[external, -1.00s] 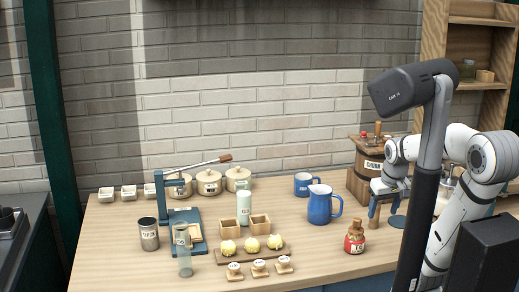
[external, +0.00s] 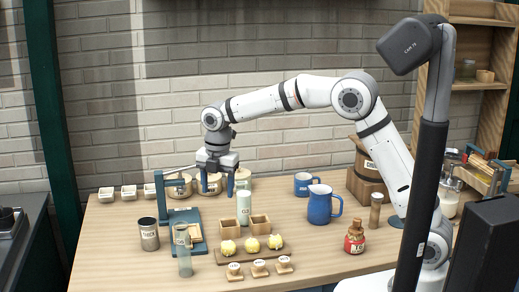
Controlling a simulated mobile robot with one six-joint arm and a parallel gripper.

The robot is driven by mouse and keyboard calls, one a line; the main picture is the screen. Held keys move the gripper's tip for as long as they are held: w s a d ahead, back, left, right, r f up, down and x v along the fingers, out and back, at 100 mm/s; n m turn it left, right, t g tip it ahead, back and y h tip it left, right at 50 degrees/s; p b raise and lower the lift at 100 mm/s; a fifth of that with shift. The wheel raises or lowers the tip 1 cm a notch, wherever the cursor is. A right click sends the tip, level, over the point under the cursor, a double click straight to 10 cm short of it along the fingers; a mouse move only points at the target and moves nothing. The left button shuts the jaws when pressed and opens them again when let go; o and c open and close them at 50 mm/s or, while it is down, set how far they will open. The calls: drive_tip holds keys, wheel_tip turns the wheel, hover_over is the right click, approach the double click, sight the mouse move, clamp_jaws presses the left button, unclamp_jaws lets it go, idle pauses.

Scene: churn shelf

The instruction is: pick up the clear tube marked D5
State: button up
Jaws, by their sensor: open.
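A clear tube (external: 185,262) stands upright near the front left of the table, just in front of a blue press stand. It bears a small label that is too small to read. A pale green tube (external: 243,208) with a label stands upright farther back, behind two small wooden boxes.
A dark labelled cup (external: 149,235) stands left of the clear tube, and the blue press (external: 186,217) is behind it. A board with yellow lumps (external: 228,247) and several wooden stamps (external: 235,271) lie to its right. A blue jug (external: 320,205) stands mid-table.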

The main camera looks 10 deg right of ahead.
sight(182, 237)
drive_tip(key=s+a+f+n+p, duration=0.1)
drive_tip(key=s+a+f+n, duration=0.1)
drive_tip(key=s+a+n, duration=0.3)
drive_tip(key=s+a+f+n, duration=0.1)
drive_tip(key=s+a+n, duration=0.15)
drive_tip(key=a, duration=0.45)
drive_tip(key=f, duration=0.2)
drive_tip(key=f+p, duration=0.1)
drive_tip(key=f, duration=0.2)
drive_tip(key=f+p, duration=0.1)
drive_tip(key=f, duration=0.2)
drive_tip(key=shift+s+d, duration=0.2)
drive_tip(key=shift+d, duration=0.05)
drive_tip(key=shift+m, duration=0.25)
drive_tip(key=shift+c, duration=0.4)
drive_tip(key=c, duration=1)
